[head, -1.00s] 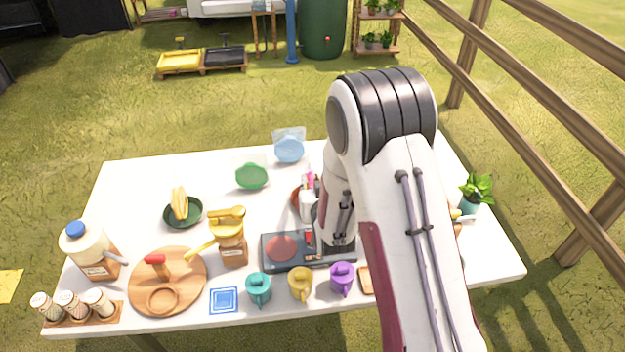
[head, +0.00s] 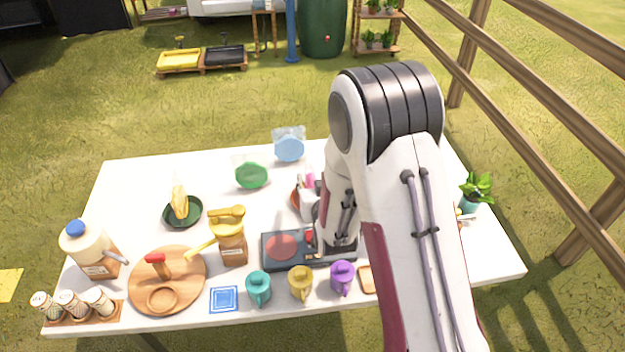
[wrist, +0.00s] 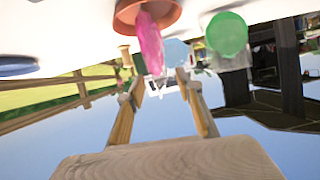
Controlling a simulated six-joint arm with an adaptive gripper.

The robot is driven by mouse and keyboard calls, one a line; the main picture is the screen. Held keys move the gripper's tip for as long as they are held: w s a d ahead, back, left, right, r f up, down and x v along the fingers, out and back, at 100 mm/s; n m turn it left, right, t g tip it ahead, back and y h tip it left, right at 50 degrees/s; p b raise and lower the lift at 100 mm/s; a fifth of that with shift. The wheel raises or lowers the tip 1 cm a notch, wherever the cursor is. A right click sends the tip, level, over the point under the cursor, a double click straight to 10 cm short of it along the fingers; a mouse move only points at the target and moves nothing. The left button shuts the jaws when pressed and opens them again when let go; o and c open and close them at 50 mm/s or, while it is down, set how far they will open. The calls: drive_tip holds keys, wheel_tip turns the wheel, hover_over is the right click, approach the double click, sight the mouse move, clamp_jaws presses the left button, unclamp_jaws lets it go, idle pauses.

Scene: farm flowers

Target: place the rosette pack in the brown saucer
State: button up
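The brown saucer (head: 296,199) is partly hidden behind my arm in the head view. It also shows at the top of the wrist view (wrist: 172,14), where the picture is upside down. A bright pink pack (wrist: 151,45), seemingly the rosette pack, stands up from the saucer; its top also shows in the head view (head: 309,181). My gripper (wrist: 161,82) has its two fingers spread apart, with nothing gripped between them. The pack appears beyond the fingertips; whether a finger touches it I cannot tell. My arm hides most of the gripper in the head view.
A dark green saucer (head: 166,218) holds a yellow pack (head: 179,204). The table's left rear (head: 135,180) is clear.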

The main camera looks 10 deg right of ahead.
drive_tip(key=v, duration=0.6)
drive_tip(key=shift+s+r, duration=0.2)
drive_tip(key=shift+s, duration=0.05)
idle(0.5)
drive_tip(key=shift+r, duration=0.1)
drive_tip(key=s+d+r+g, duration=0.3)
drive_tip(key=s+r+g, duration=0.1)
drive_tip(key=s+r, duration=0.85)
drive_tip(key=s+d+r+g, duration=0.2)
drive_tip(key=s, duration=0.8)
drive_tip(key=s+d+r+g, duration=0.1)
drive_tip(key=s+r+g, duration=0.1)
drive_tip(key=s, duration=0.8)
drive_tip(key=shift+s+d+r, duration=0.15)
drive_tip(key=shift+d+r, duration=0.2)
drive_tip(key=shift+r, duration=0.35)
